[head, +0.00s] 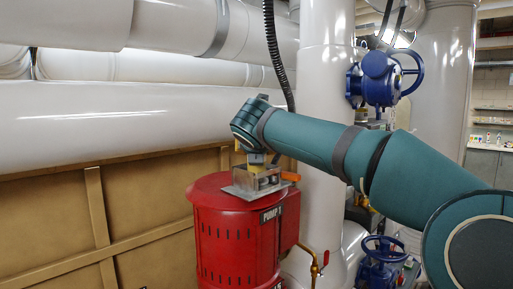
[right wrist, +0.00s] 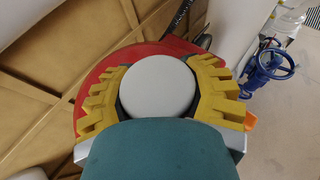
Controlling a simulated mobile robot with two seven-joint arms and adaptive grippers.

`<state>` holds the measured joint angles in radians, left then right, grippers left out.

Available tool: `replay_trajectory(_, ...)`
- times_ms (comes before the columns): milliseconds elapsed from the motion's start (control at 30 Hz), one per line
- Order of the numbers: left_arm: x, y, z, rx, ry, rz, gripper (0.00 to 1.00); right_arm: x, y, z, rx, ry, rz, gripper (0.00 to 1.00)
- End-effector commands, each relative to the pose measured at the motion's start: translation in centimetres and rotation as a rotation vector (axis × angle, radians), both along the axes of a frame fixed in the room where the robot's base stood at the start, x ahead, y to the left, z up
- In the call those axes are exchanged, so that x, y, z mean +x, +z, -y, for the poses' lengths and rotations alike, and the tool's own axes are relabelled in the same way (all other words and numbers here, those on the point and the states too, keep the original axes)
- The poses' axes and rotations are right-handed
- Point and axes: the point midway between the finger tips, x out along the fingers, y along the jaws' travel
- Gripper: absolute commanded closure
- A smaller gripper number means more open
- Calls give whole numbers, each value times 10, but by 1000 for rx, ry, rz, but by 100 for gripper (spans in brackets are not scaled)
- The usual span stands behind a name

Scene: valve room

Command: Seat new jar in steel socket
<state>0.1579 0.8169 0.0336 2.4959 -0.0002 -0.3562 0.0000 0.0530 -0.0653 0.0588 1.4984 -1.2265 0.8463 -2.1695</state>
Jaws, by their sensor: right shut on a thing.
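The steel socket (head: 255,184) sits on top of the red pump body (head: 236,232) in the head view. My right gripper (head: 256,159) comes down from above, right over the socket, mostly hidden by its own wrist. In the right wrist view its yellow toothed fingers are shut on the jar (right wrist: 157,86), whose pale grey round top shows between them. The red pump top (right wrist: 88,98) shows around the fingers. The jar's lower part and the socket opening are hidden, so I cannot tell how deep the jar sits. My left gripper is not in view.
An orange handle (head: 290,177) sticks out beside the socket. Large white pipes (head: 110,115) run behind and above. A black corrugated hose (head: 275,50) hangs close to my wrist. Blue valves (head: 382,78) stand at the right. Tan panelling (head: 60,220) is at the left.

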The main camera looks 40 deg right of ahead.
Motion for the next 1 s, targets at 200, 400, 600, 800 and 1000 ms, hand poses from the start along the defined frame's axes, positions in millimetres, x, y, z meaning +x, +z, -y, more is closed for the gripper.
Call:
replay_trajectory(200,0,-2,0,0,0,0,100,0,-3,0,0,0,1,97)
replay_trajectory(400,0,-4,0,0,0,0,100,0,-6,0,0,0,1,97)
replay_trajectory(600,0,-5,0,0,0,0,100,0,-7,0,0,0,1,97)
replay_trajectory(800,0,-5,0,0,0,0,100,0,-7,0,0,0,1,97)
replay_trajectory(1000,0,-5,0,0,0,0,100,0,-7,0,-1,0,1,45)
